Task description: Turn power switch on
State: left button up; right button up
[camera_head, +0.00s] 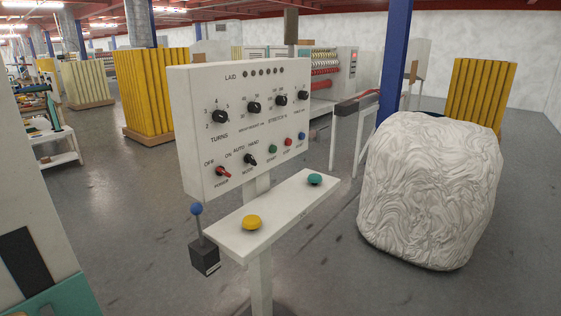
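The power switch (222,172) is a small red rotary knob at the lower left of the white control panel (190,110), with the label POWER below it and OFF and ON printed above it. It is too small to tell which label it points at. The black MODE knob (249,160) sits just right of it. Neither of my grippers is in view, and nothing covers the switch.
A white shelf on a post (283,214) juts out below the panel with a yellow button (252,223) and a teal button (315,180). A blue-balled lever (197,209) stands at its left. A white wrapped bale (430,190) stands at right. Grey floor is open around.

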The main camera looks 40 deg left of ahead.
aim_at(220, 170)
jog(key=i+l+u, duration=0.1)
jog(key=i+u, duration=0.15)
jog(key=i, duration=0.3)
jog(key=i+l+u, duration=0.25)
jog(key=i, duration=0.25)
jog(key=j, duration=0.1)
